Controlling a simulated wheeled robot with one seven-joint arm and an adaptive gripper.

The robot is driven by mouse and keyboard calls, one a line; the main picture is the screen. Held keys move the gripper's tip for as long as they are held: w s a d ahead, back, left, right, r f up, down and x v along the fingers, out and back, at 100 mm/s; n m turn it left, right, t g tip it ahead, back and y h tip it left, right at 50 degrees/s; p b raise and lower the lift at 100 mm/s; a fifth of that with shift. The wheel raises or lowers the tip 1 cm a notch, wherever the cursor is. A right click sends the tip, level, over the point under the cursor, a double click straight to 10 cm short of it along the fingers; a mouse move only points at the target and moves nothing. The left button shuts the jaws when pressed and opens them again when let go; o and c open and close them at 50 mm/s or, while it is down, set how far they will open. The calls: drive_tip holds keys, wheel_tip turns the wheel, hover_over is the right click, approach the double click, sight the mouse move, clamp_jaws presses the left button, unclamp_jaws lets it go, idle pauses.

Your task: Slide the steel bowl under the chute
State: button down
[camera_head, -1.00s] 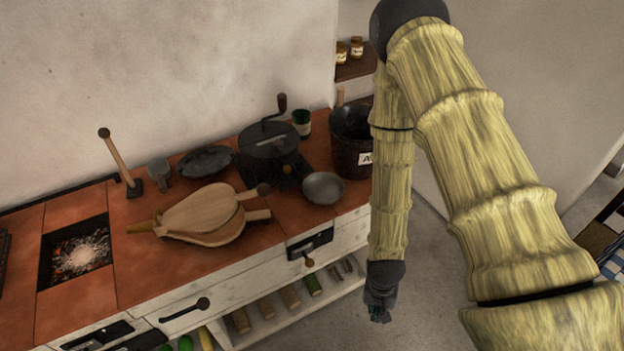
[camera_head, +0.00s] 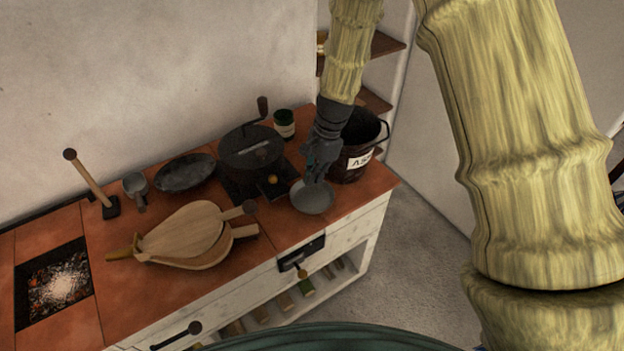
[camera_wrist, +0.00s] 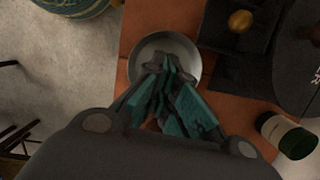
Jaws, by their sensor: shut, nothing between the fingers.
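The steel bowl (camera_head: 312,198) is a shallow grey bowl on the tiled counter, near its front edge. It stands in front of the black hand-cranked mill (camera_head: 250,148), a little to its right. My gripper (camera_head: 317,176) points down with its fingers shut and empty, over the back part of the bowl. In the wrist view the fingertips (camera_wrist: 170,66) overlap the inside of the bowl (camera_wrist: 142,62). I cannot tell whether they touch it. A dark base with a brass knob (camera_wrist: 240,21) lies beside the bowl; I cannot make out the chute clearly.
A black bucket (camera_head: 372,134) with a white label stands right behind my gripper. The counter ends right of the bowl.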

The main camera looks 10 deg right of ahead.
drive_tip(key=p, duration=0.1)
approach(308, 208)
drive_tip(key=shift+s+a+x, duration=0.1)
drive_tip(key=shift+a+x, duration=0.15)
drive_tip(key=shift+x, duration=1.05)
drive_tip(key=shift+s+a+x, duration=0.1)
drive_tip(key=shift+a+x, duration=0.15)
drive_tip(key=shift+x, duration=1.05)
drive_tip(key=shift+r, duration=0.1)
